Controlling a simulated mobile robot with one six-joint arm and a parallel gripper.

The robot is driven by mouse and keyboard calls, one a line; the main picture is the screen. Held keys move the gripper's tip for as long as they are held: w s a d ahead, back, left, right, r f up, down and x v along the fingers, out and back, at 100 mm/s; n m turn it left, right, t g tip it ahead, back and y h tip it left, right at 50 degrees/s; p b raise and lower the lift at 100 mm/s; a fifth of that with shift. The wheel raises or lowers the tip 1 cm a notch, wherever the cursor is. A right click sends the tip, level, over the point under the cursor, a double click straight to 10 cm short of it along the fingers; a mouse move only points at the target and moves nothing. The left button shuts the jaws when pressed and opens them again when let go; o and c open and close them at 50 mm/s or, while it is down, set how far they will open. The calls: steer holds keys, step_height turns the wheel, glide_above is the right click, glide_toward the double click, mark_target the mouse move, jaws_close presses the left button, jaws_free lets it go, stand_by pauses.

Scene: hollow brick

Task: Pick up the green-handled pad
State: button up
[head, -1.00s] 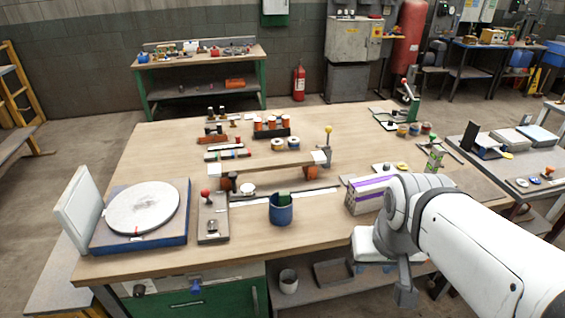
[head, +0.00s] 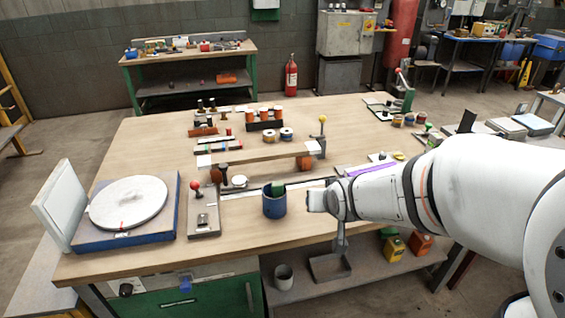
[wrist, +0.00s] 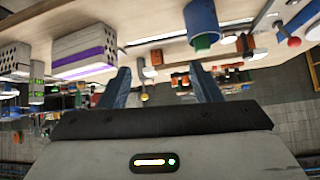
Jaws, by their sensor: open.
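A blue cup (head: 274,204) stands upright near the front middle of the bench. A green piece (head: 278,188) sticks out of its top; I cannot tell whether it is the pad's handle, and its lower part is hidden in the cup. My gripper (head: 316,200) is just right of the cup, apart from it. In the wrist view, which is upside down, my gripper (wrist: 163,82) has its two fingers spread with nothing held between them. The blue cup (wrist: 201,16) and green piece (wrist: 203,42) appear there above the right finger.
A turntable (head: 128,203) and a red-knobbed block (head: 203,215) stand left of the cup. A raised wooden shelf (head: 260,155) lies behind it. A purple-striped box (wrist: 85,48) is near my arm. Bare bench top (head: 160,250) lies in front.

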mark_target(278, 187)
steer(key=w+a+f+n+t+y+b, duration=0.1)
steer(key=w+a+f+t+y+b, duration=0.1)
steer(key=w+a+f+t+b, duration=0.6)
steer(key=shift+t, duration=0.4)
steer(key=w+a+f+p, duration=0.1)
steer(key=w, duration=0.2)
steer(key=w+a+p, duration=0.1)
steer(key=w, duration=0.2)
steer(key=w+a+f+p, duration=0.1)
steer(key=w+a, duration=0.1)
steer(key=w, duration=0.2)
steer(key=shift+a+f+p, duration=0.1)
steer(key=shift+f+p, duration=0.25)
steer(key=shift+c, duration=0.4)
jaws_close()
